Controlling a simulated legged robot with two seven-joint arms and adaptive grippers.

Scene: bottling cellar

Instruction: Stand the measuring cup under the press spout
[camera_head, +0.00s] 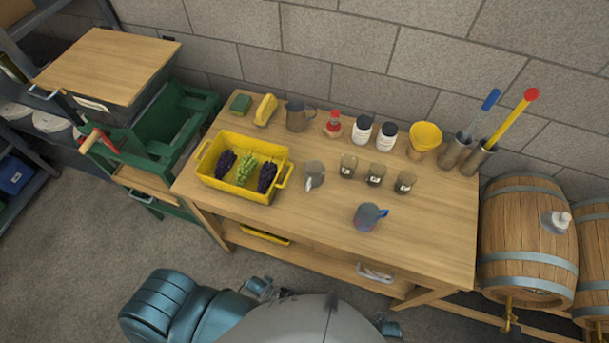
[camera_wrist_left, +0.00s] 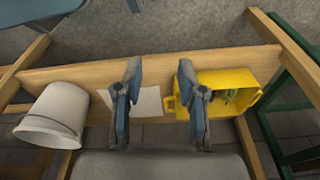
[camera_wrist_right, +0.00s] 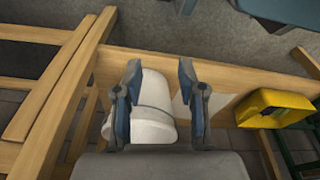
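A grey cup with a blue handle (camera_head: 368,217) stands upright near the front of the wooden table (camera_head: 430,245). A plain grey cup (camera_head: 314,173) stands left of it; I cannot tell for sure which is the measuring cup. A green frame with a red-tipped wooden handle (camera_head: 160,135) stands left of the table; I cannot make out a press spout. My left gripper (camera_head: 262,287) is below the table's front edge, its fingers (camera_wrist_left: 160,105) apart and empty. My right gripper (camera_head: 390,328) is also low in front, its fingers (camera_wrist_right: 160,105) apart and empty.
A yellow crate (camera_head: 215,187) of grapes sits at the table's left. Several jars, a dark jug (camera_head: 297,116), a yellow cup (camera_head: 425,138) and tool holders line the back. A lower shelf bears a white bucket (camera_wrist_left: 50,120) and a yellow tub (camera_wrist_left: 235,80). Barrels (camera_head: 525,240) stand right.

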